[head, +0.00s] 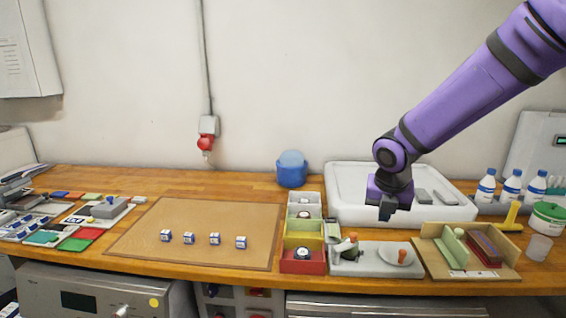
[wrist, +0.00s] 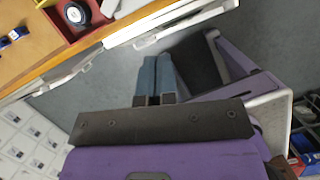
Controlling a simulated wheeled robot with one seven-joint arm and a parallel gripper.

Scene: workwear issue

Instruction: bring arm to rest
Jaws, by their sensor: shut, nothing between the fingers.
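My purple arm (head: 470,90) reaches in from the upper right in the head view. My gripper (head: 387,212) points down over the right part of the bench, in front of the white tray (head: 345,205). In the wrist view the two blue-grey fingers of my gripper (wrist: 157,62) lie side by side, shut and empty. The grey floor (wrist: 110,95) shows behind them, with the bench edge (wrist: 60,70) at the upper left.
Below my gripper on the bench (head: 100,178) are a grey holder (head: 375,270) and a wooden box (head: 430,262). A compartment box (head: 321,230) stands left of it. Several bottles (head: 512,185) stand at the right. The brown mat (head: 200,218) holds several small boxes.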

